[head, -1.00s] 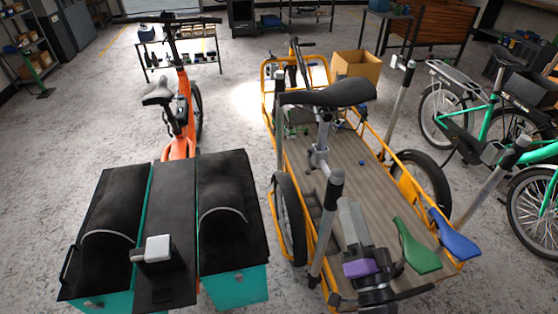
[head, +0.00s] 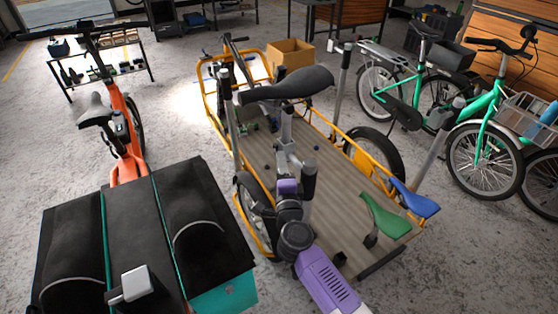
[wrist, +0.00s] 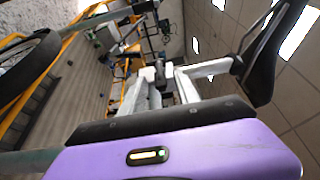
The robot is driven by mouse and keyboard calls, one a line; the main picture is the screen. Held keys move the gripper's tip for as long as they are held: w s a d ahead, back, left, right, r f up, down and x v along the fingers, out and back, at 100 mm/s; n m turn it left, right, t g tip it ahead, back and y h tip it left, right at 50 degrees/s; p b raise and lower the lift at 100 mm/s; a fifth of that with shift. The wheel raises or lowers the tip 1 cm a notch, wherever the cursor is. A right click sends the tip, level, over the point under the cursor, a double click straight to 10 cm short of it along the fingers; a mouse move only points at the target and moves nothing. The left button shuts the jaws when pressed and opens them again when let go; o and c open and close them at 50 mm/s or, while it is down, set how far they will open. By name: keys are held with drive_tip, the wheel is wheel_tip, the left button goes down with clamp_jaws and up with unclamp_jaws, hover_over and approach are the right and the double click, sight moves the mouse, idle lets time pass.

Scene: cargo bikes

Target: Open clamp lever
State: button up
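The yellow cargo bike's black saddle (head: 290,85) sits on a silver seat post (head: 287,128). My gripper (head: 285,160) is at the lower part of this post, in front of it. The wrist view shows my gripper's two pale fingers (wrist: 163,85) apart, with a gap between them, pointing at the seat post area. The post (wrist: 212,67) runs from the saddle (wrist: 262,55) at the right towards the fingertips. A small grey part, possibly the clamp, shows between the tips. I cannot make out the lever itself or tell whether the fingers touch it.
The wooden cargo deck (head: 345,215) lies beneath my arm. A green saddle (head: 385,215) and a blue saddle (head: 415,198) are at its right edge. Upright posts stand around the deck. A bike with black panniers (head: 180,225) is at the left, green bikes (head: 485,140) at the right.

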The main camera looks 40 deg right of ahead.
drive_tip(key=shift+x, duration=1.25)
drive_tip(key=shift+d, duration=0.1)
drive_tip(key=shift+s, duration=0.1)
clamp_jaws()
idle(0.3)
